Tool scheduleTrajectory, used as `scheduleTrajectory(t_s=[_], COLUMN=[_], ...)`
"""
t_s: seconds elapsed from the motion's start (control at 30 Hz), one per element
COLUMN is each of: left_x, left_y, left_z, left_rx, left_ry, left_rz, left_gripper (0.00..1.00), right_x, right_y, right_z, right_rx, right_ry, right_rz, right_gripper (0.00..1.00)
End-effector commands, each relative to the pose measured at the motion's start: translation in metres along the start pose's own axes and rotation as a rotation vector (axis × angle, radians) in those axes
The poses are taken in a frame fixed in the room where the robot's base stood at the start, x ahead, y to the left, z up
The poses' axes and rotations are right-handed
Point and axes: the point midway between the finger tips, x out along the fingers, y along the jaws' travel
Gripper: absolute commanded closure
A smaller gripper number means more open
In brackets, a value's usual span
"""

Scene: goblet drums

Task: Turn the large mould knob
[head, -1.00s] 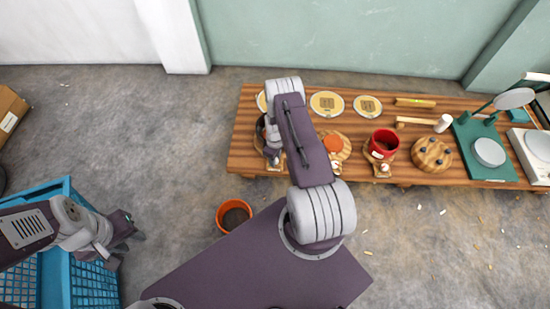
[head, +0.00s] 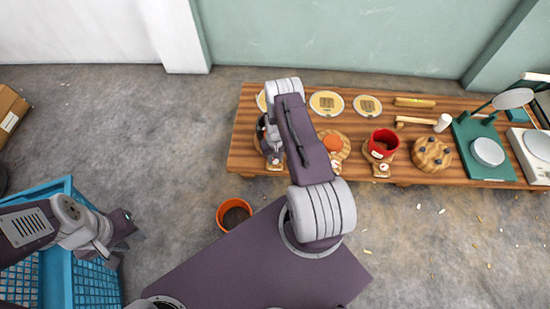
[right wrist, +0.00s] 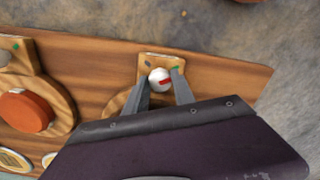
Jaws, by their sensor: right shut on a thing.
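In the right wrist view, a round white knob (right wrist: 160,78) with a red mark sits on a small wooden plate (right wrist: 150,62) with a green dot. The two fingers of my right gripper (right wrist: 161,88) are on either side of it, shut on it. In the head view, my right gripper (head: 273,157) is at the left end of the bench, and my arm hides most of the mould and the knob there. I cannot tell from size alone whether this mould is the large one.
The wooden bench (head: 245,150) also bears an orange-topped mould (head: 333,143), a red pot (head: 383,142), a round wooden piece (head: 432,152) and a green stand (head: 465,140). A terracotta pot (head: 234,215) and a blue crate (head: 92,285) stand on the floor.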

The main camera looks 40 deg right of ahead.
Motion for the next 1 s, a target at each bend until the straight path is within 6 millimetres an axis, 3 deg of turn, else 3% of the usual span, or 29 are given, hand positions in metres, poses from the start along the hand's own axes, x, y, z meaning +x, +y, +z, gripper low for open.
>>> scheduleTrajectory(t_s=[0.67, 0.7, 0.73, 1.0], left_x=[-0.0004, -0.0004, -0.0004, -0.0004], left_y=[0.0000, 0.0000, 0.0000, 0.0000], left_z=[0.0000, 0.0000, -0.0001, 0.0000], left_rx=[0.000, 0.000, 0.000, 0.000], left_ry=[0.000, 0.000, 0.000, 0.000], left_rz=[0.000, 0.000, 0.000, 0.000], left_gripper=[0.67, 0.67, 0.67, 0.67], right_x=[0.0000, 0.0000, 0.0000, -0.0001], right_y=[0.0000, 0.0000, 0.0000, 0.0000], right_z=[0.0001, 0.0000, 0.0000, 0.0000], right_rx=[0.050, 0.050, 0.050, 0.050], right_ry=[0.000, 0.000, 0.000, 0.000], right_rz=[0.000, 0.000, 0.000, 0.000], right_gripper=[1.00, 0.58, 0.50, 0.48])
